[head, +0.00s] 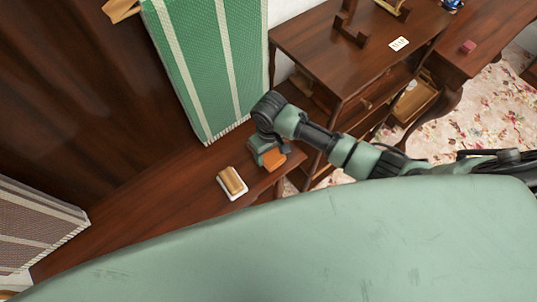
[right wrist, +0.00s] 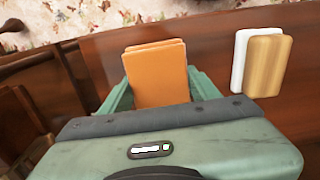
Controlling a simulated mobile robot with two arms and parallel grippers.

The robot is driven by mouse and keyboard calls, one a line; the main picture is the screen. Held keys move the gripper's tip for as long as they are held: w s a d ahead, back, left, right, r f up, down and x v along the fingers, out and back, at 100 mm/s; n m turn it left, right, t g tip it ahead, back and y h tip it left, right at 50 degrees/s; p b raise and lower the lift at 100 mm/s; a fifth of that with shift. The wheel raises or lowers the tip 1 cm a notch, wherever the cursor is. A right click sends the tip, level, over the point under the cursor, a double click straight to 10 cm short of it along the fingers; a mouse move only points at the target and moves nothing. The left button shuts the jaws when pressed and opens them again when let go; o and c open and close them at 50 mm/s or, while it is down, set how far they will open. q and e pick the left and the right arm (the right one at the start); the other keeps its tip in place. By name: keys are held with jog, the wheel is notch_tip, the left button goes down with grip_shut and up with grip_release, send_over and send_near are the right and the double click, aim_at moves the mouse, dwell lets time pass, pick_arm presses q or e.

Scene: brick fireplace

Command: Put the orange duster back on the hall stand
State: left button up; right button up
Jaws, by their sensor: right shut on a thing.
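The orange duster (head: 274,159) is a small block between the fingers of my right gripper (head: 268,153). In the right wrist view the duster (right wrist: 157,75) fills the gap between both green fingers, and the gripper (right wrist: 160,90) is shut on it. The gripper points down over the right end of a long dark wood top (head: 150,209), which may be the hall stand. I cannot tell whether the duster touches the wood. My left gripper is not in view.
A tan block with a white base (head: 232,181) lies on the top, left of the duster. A green striped panel (head: 205,60) stands behind. A brown striped panel (head: 35,228) is at left. A dark wood shelf unit (head: 310,45) is at right. Bare wood lies left of the block.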

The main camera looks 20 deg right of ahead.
aim_at(269, 154)
notch_tip(269, 154, down, 2)
jog(key=shift+s+a+f, duration=0.1)
jog(key=shift+s, duration=0.05)
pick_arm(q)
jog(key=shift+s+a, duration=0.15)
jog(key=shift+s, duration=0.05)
pick_arm(e)
jog(key=shift+f, duration=0.15)
jog(key=shift+f, duration=0.2)
jog(key=o, duration=1.2)
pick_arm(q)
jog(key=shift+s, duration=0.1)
pick_arm(e)
jog(key=shift+r, duration=0.15)
notch_tip(269, 154, up, 12)
jog(key=shift+r, duration=0.1)
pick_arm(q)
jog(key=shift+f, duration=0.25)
